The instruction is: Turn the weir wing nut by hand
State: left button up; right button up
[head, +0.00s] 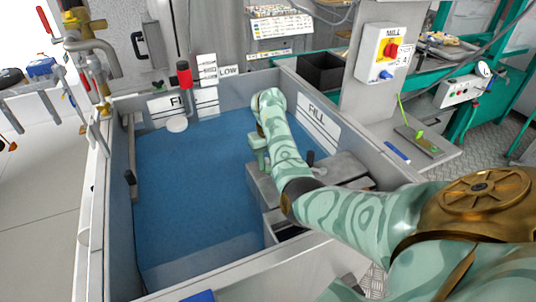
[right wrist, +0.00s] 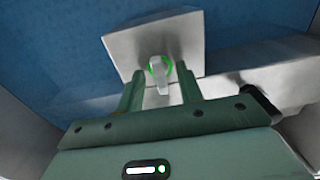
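The weir wing nut (right wrist: 160,74) shows in the right wrist view as a pale grey tab with a bright green ring at its base, on a light metal plate (right wrist: 125,48). My right gripper (right wrist: 160,84) is open, with one green finger on each side of the wing nut. Gaps show between the fingers and the nut, so I see no grip on it. In the head view my right gripper (head: 262,162) points down inside the tank, beside the grey metal weir box (head: 345,168). My own arm and gripper hide the wing nut there. My left gripper is out of view.
Blue liquid (head: 190,200) fills the tank, whose metal walls (head: 90,200) surround my right gripper. A red-topped post (head: 184,78) stands at the back wall. The MILL switch box (head: 382,52) and a blue pen (head: 397,152) are to the right.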

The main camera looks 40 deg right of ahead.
jog(key=shift+f, duration=0.55)
dwell(0.4)
jog(key=shift+r, duration=0.3)
